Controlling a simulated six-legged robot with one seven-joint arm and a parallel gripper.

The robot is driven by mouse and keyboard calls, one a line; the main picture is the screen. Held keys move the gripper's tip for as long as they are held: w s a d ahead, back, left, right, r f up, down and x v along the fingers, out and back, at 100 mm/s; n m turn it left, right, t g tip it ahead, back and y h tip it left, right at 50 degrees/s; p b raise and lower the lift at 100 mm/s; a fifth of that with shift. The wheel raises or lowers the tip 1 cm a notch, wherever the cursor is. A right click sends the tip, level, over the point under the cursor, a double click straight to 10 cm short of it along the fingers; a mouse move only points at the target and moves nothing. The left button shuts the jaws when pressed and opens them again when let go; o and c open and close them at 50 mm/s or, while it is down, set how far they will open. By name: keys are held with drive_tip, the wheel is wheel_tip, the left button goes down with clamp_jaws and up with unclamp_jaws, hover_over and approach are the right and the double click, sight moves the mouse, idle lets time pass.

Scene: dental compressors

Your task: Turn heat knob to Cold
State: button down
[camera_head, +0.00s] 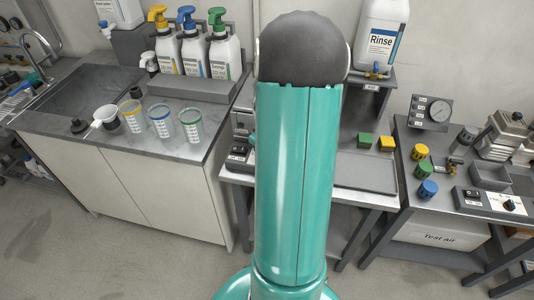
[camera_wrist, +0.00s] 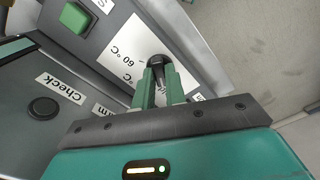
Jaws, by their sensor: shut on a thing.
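The heat knob (camera_wrist: 155,62) is black and sits on a white dial label (camera_wrist: 122,48) in the wrist view. The label shows "60 °C" and another "°C" mark; the rest of its lettering is covered. My gripper (camera_wrist: 160,76) has its two teal fingers on either side of the knob, shut on it. The fingers and the gripper body hide the lower part of the label, so where the knob points is not clear. In the head view my arm hides the gripper and knob.
Beside the knob are a green square button (camera_wrist: 75,18) and a round black button (camera_wrist: 42,107) near a "Check" label (camera_wrist: 60,88). In the head view, a grey bench tray (camera_head: 366,172) and green and yellow blocks lie right of my arm.

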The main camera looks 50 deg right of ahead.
idle(0.4)
drive_tip(key=c, duration=1.4)
unclamp_jaws()
drive_tip(key=shift+c, duration=0.2)
wheel_tip(320, 180, up, 14)
drive_tip(key=w+a+r+n+t+h, duration=0.15)
drive_tip(key=a+r, duration=0.25)
drive_tip(key=a, duration=0.6)
drive_tip(key=w+a+r+m+t, duration=0.15)
drive_tip(key=a+r, duration=0.25)
drive_tip(key=a, duration=0.6)
drive_tip(key=s+a+t, duration=0.1)
drive_tip(key=s+a, duration=0.2)
drive_tip(key=a, duration=0.5)
drive_tip(key=s+a+r+n+t+y, duration=0.1)
drive_tip(key=s+a, duration=0.2)
drive_tip(key=a, duration=0.5)
drive_tip(key=shift+a+r+t, duration=0.15)
drive_tip(key=shift+t, duration=0.15)
